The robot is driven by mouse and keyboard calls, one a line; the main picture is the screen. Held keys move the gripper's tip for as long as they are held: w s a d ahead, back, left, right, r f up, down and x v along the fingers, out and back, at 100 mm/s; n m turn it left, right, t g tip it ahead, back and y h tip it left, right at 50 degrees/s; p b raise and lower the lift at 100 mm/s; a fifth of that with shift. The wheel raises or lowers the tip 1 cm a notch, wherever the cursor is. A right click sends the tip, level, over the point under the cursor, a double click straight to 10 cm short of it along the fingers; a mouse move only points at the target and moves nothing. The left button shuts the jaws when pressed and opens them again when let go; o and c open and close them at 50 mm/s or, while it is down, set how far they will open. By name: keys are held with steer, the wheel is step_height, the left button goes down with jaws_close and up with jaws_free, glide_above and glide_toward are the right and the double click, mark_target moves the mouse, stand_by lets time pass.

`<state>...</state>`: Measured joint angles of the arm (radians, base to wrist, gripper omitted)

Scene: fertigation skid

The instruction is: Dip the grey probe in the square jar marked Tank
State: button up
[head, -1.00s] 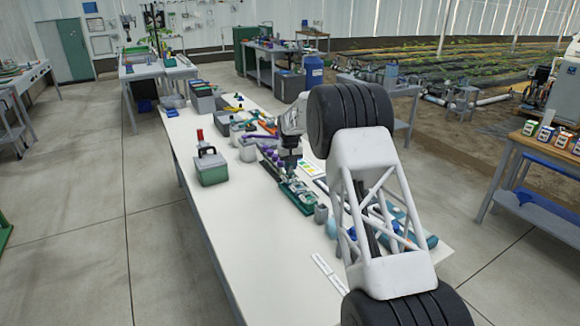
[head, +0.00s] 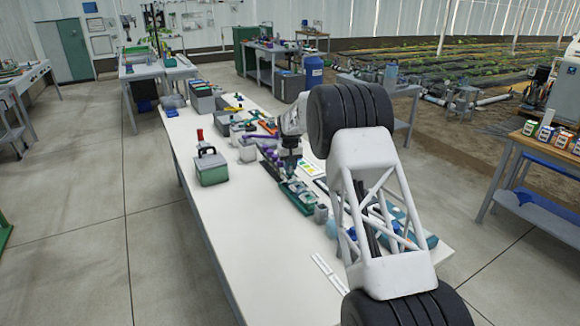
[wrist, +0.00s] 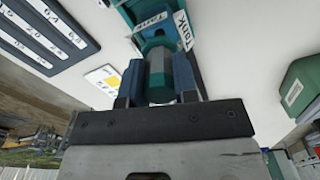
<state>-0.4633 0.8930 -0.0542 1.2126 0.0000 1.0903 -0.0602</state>
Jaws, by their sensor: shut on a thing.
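My gripper (wrist: 157,85) is shut on an upright-looking grey-teal cylinder (wrist: 158,70), which I take for the grey probe. Its lower end is hidden from the wrist view. Just beyond it in the wrist view is a teal, square-edged thing (wrist: 133,12) with white labels reading Tank. I cannot tell whether the probe is inside the jar or only above it. In the head view my gripper (head: 289,174) points down over the green tray (head: 301,199) on the white table, and the probe is too small to make out.
A green box with a dark handle (head: 211,168) stands to the left on the white table (head: 235,215). A small grey cup (head: 321,213) stands close to the tray. A dark numbered plate (wrist: 45,35) lies left in the wrist view. The table's left front is clear.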

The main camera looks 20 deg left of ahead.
steer(key=shift+r, duration=0.1)
steer(key=shift+r, duration=4.15)
